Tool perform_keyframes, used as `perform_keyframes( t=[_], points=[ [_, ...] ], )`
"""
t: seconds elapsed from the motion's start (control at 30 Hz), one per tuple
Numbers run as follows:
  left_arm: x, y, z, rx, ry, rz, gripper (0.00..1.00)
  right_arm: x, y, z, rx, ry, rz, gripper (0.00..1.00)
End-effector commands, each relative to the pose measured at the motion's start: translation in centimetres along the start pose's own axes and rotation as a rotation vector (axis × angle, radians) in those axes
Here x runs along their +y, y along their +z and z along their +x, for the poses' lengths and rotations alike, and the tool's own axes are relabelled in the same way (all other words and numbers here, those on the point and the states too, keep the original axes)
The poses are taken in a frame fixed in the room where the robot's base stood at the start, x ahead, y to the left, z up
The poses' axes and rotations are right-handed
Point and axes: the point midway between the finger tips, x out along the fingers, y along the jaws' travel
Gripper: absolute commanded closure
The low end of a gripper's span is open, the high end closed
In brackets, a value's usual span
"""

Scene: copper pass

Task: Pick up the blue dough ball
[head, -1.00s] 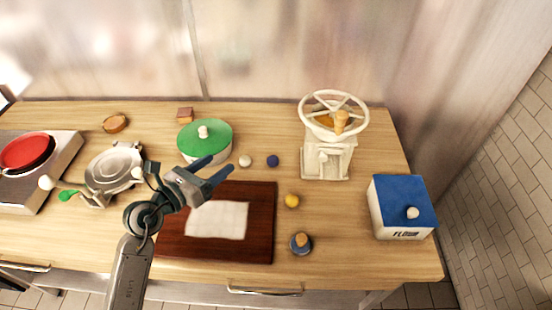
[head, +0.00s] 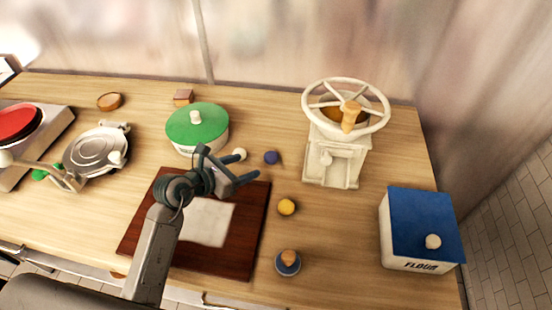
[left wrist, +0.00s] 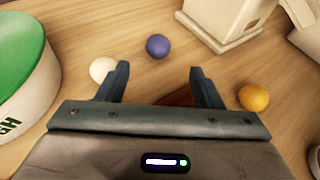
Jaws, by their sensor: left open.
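The blue dough ball (head: 271,157) lies on the wooden counter, between the green-lidded pot and the white press. In the left wrist view the blue ball (left wrist: 158,46) is beyond the fingertips, roughly centred between them. My left gripper (head: 232,170) is open and empty, just left of and nearer than the ball, over the far edge of the dark board. In the left wrist view its two fingers (left wrist: 158,78) are spread apart. A white ball (head: 239,154) lies left of the blue one, close to the left finger. My right gripper is out of view.
The pot (head: 197,127) stands left of the balls, and the white press (head: 335,160) with its wheel stands right. A yellow ball (head: 286,207) lies nearer, beside the dark board (head: 251,220). A flour box (head: 420,228) is at the right.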

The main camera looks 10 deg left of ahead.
Motion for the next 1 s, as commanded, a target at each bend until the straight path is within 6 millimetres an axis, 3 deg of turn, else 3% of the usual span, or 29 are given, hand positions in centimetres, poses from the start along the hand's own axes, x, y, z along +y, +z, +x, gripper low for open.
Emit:
perform_keyframes(
  t=[0.2, 0.47, 0.73, 1.0],
  points=[
    [0.0, 0.4, 3.3, -0.002, -0.001, -0.004, 0.4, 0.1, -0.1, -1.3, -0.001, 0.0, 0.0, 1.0],
    [0.0, 0.5, 5.3, -0.001, -0.002, -0.002, 0.4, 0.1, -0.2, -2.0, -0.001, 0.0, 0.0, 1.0],
    [0.3, 0.6, 8.9, -0.001, -0.002, -0.004, 0.4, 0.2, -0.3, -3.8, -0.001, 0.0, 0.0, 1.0],
    [0.3, 0.4, 9.8, -0.001, -0.001, 0.0, 0.4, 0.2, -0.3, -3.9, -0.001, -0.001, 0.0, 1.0]
  ],
)
